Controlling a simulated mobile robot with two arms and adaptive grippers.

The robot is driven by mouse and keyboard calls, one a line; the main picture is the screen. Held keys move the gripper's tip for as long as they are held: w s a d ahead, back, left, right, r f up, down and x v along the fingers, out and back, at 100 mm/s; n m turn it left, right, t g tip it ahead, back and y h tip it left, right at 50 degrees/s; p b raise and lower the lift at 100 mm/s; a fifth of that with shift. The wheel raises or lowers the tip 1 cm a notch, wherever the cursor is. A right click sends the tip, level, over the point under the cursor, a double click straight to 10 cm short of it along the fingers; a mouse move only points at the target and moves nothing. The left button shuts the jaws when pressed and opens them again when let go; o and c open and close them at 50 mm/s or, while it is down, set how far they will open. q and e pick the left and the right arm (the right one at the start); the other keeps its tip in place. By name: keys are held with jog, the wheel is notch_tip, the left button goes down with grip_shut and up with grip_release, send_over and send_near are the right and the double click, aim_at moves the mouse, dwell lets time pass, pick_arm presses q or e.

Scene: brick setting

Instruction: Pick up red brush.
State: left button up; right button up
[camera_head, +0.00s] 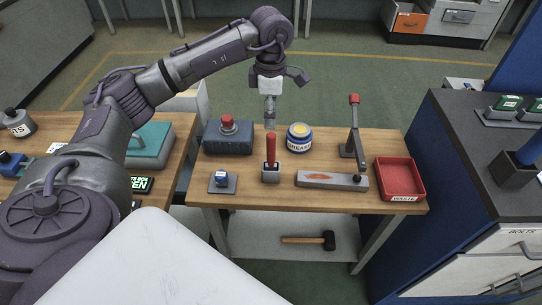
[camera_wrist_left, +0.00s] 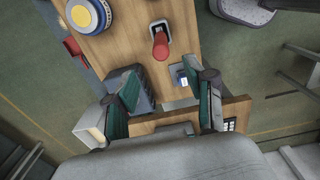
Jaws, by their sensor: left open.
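The red brush (camera_head: 271,147) stands upright with its red handle up in a small grey holder (camera_head: 271,175) at the middle of the wooden workbench. In the left wrist view the brush (camera_wrist_left: 160,46) is seen from above, ahead of the fingertips and sideways between them. My left gripper (camera_head: 270,112) hangs above and behind the brush, pointing down. Its two green-padded fingers (camera_wrist_left: 164,104) are spread apart with nothing held. The brush's lower end is hidden in the holder. My right gripper is in neither view.
Close by on the bench (camera_head: 240,200) are a grease tub (camera_head: 299,138), a dark box with a red knob (camera_head: 228,138), a small blue item on a plate (camera_head: 222,182), a grey block (camera_head: 332,181), a red-topped lever (camera_head: 354,130) and a red waste tray (camera_head: 400,178).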

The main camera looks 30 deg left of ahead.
aim_at(271, 135)
pick_arm(q)
notch_tip(271, 135, down, 7)
jog(key=shift+r+p, duration=0.1)
jog(key=shift+p, duration=0.65)
jog(key=shift+d+f+p, duration=0.15)
jog(key=shift+f+p, duration=0.35)
jog(key=shift+f, duration=0.1)
notch_tip(271, 135, down, 4)
jog(key=shift+r+p, duration=0.15)
jog(key=shift+p, duration=0.7)
jog(key=shift+f, duration=0.35)
grip_shut()
